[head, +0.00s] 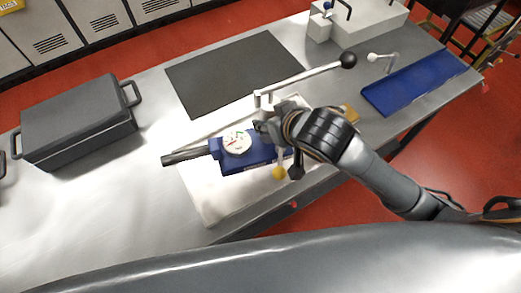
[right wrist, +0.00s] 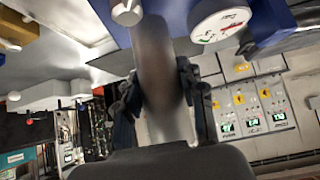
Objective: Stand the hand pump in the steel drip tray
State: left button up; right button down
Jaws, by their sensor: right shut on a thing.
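The hand pump (head: 232,162) has a blue body, a round white gauge, a long pale lever with a black knob and a dark hose end at its left. My right gripper (head: 274,132) is shut on a grey bar-like part of it, which also shows between the fingers in the right wrist view (right wrist: 160,75). The pump is over the pale steel drip tray (head: 208,208), whose near left part shows. The pump and my arm hide much of the tray. I cannot tell whether the pump touches it. My left gripper is not in view.
A dark grey case (head: 75,125) with handles stands at the left. A black mat (head: 232,70) lies behind the pump. A blue tray (head: 415,82) lies at the right, and a pale box (head: 365,22) stands at the back right. The bench's front left is clear.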

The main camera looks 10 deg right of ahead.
jog(key=a+r, duration=0.1)
jog(key=a+n+y, duration=0.1)
jog(key=a, duration=0.1)
jog(key=s+a+r+n, duration=0.1)
jog(key=a, duration=0.1)
jog(key=shift+a+r+g+y+b, duration=0.15)
jog(key=shift+r+g+y+b, duration=0.15)
jog(key=shift+y, duration=0.1)
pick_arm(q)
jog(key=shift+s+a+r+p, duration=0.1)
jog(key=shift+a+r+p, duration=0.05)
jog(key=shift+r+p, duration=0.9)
pick_arm(e)
jog(key=w+d+f, duration=0.8)
jog(key=d+f, duration=0.2)
jog(key=f, duration=0.2)
jog(key=shift+w+d+f+n, duration=0.3)
jog(key=shift+w+f, duration=0.05)
jog(key=shift+w, duration=0.05)
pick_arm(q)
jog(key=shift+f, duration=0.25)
pick_arm(e)
jog(key=shift+f, duration=0.1)
jog(key=c, duration=1)
grip_release()
jog(key=shift+s+d+f, duration=0.1)
jog(key=shift+s+f, duration=0.05)
jog(key=shift+f, duration=0.1)
jog(key=shift+o, duration=1)
jog(key=shift+r, duration=0.15)
